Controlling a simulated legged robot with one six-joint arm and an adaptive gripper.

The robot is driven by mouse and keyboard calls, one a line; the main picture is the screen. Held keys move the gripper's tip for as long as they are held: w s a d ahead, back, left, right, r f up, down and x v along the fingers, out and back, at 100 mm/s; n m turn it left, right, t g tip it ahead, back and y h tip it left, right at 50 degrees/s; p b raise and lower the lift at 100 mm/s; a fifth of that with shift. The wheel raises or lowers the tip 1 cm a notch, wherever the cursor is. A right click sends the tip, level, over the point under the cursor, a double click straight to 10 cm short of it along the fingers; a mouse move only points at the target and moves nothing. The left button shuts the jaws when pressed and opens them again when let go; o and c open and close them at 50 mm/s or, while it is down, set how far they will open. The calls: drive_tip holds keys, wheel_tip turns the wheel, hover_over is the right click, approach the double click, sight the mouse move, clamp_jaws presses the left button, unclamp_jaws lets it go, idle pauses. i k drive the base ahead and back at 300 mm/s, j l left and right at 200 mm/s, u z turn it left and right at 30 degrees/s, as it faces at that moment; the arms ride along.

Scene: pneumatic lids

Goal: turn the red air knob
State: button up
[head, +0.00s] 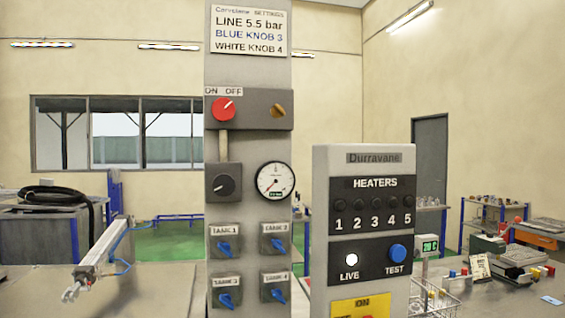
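The red air knob (223,109) is a round red dial on a dark grey block on the tall grey panel (250,68). Its white mark points up and to the right, toward OFF on the ON OFF label (223,91) above it. My gripper does not show in the head view. Nothing covers the red knob.
An orange-brown knob (278,111), a black knob (223,184), a gauge (275,181) and several blue valve handles (224,248) share the panel. The heaters box (362,225) stands close on the right. A silver cylinder (100,252) with blue tubing is at left.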

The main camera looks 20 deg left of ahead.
sight(222, 108)
drive_tip(key=u, duration=1.25)
